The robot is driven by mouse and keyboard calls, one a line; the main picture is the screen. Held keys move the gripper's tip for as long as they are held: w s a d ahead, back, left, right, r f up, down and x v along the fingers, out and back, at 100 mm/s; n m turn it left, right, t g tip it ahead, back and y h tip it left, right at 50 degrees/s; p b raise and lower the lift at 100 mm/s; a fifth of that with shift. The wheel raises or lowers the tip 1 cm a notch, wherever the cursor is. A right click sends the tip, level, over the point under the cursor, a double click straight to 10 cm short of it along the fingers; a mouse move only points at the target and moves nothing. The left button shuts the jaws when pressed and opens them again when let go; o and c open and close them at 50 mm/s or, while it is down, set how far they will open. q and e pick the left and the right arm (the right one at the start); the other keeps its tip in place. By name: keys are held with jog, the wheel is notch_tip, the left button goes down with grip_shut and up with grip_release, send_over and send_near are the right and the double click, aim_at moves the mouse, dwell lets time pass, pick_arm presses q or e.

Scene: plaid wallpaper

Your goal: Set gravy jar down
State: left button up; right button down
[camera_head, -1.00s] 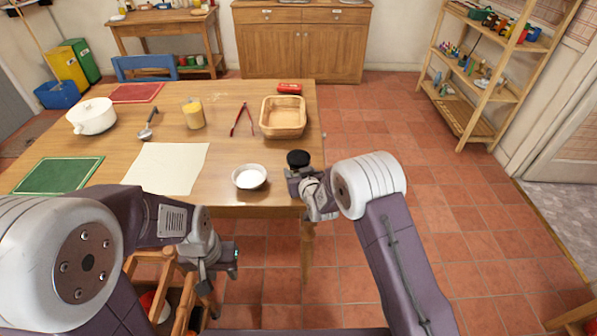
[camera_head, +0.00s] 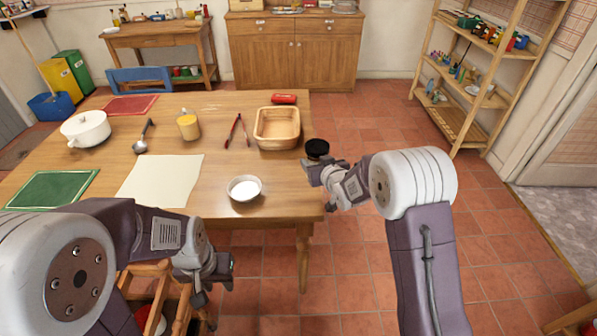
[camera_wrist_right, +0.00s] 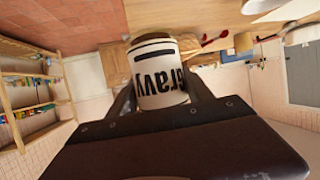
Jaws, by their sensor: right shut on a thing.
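The gravy jar (camera_wrist_right: 158,76) fills the middle of the right wrist view, white with black "Gravy" lettering. In the head view only its dark lid (camera_head: 317,148) shows clearly above my gripper. My right gripper (camera_head: 316,165) is shut on the jar, with a finger on each side of it in the wrist view (camera_wrist_right: 160,95). It holds the jar at the table's right edge, beside the wooden basket; whether the jar touches anything below is hidden. My left gripper (camera_head: 222,268) is low in front of the table, near a wooden stool-like frame; its fingertips are unclear.
The wooden table (camera_head: 215,180) bears a wooden basket (camera_head: 278,128), red tongs (camera_head: 236,130), a white bowl (camera_head: 244,188), a yellow jar (camera_head: 188,126), a ladle (camera_head: 144,138), a white pot (camera_head: 85,129) and a paper sheet (camera_head: 160,181). Bare tabletop lies between bowl and basket.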

jog(key=d+r, duration=0.2)
jog(key=d, duration=0.1)
jog(key=d+r, duration=0.1)
jog(key=shift+w+d+p, duration=0.15)
jog(key=shift+d+p, duration=0.1)
jog(key=shift+p, duration=0.05)
